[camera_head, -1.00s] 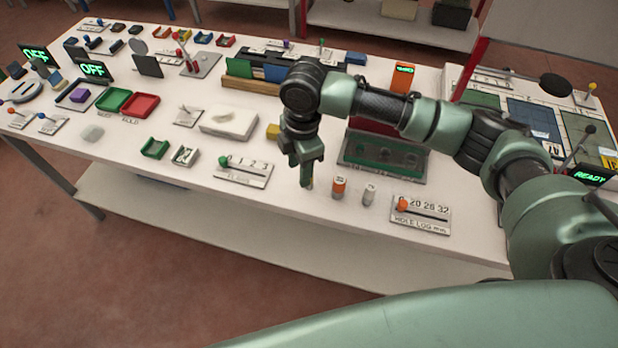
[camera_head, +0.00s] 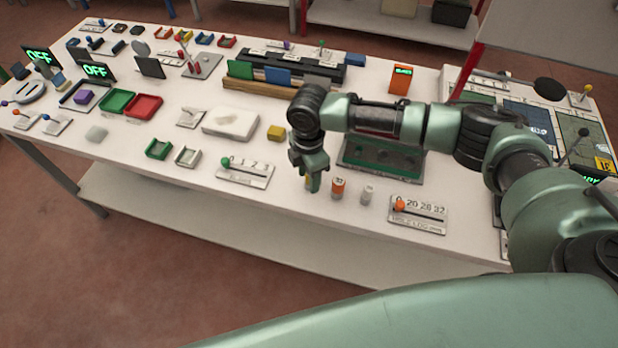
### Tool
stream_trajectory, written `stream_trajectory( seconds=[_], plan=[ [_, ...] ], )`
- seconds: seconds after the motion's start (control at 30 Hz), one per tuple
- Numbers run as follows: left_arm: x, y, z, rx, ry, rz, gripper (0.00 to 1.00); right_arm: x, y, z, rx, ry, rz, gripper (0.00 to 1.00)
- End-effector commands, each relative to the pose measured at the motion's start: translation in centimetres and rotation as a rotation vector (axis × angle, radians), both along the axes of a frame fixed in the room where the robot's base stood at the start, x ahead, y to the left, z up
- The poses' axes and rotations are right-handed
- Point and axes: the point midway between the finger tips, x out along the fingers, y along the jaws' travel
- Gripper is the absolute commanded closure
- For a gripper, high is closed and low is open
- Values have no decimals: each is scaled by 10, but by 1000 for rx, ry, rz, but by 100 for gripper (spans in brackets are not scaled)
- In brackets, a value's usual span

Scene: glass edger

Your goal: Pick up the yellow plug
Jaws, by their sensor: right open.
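My right gripper (camera_head: 312,180) points down at the front of the white table, left of the orange plug. It is open. A small yellowish piece, which looks like the yellow plug (camera_head: 309,184), shows low between its fingers. The fingers hide most of it, and I cannot tell whether they touch it. The orange plug (camera_head: 338,188) with a pale top and the whitish-grey plug (camera_head: 367,194) stand upright in a row to the right of the gripper. My left gripper is not in view.
A slider plate with an orange knob (camera_head: 418,213) lies right of the plugs. A green-knob slider plate (camera_head: 246,172) lies to the left. The table's front edge is close.

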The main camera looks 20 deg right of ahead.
Motion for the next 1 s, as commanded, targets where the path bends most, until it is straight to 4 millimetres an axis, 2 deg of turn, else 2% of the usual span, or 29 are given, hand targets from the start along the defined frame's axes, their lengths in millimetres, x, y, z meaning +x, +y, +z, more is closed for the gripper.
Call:
stream_trajectory(
  seconds=[0.07,0.23,0.57,0.73,0.87,1.0],
  plan=[
    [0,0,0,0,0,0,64,0,0,0,0,0,0,57],
    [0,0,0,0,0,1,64,0,0,0,0,0,0,100],
    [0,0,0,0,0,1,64,0,0,1,0,-1,0,100],
    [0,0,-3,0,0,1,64,1,0,10,1,-3,-1,100],
    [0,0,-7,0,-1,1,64,1,0,27,2,-4,-1,100],
    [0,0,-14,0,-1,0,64,1,0,59,3,-6,1,100]
  ],
)
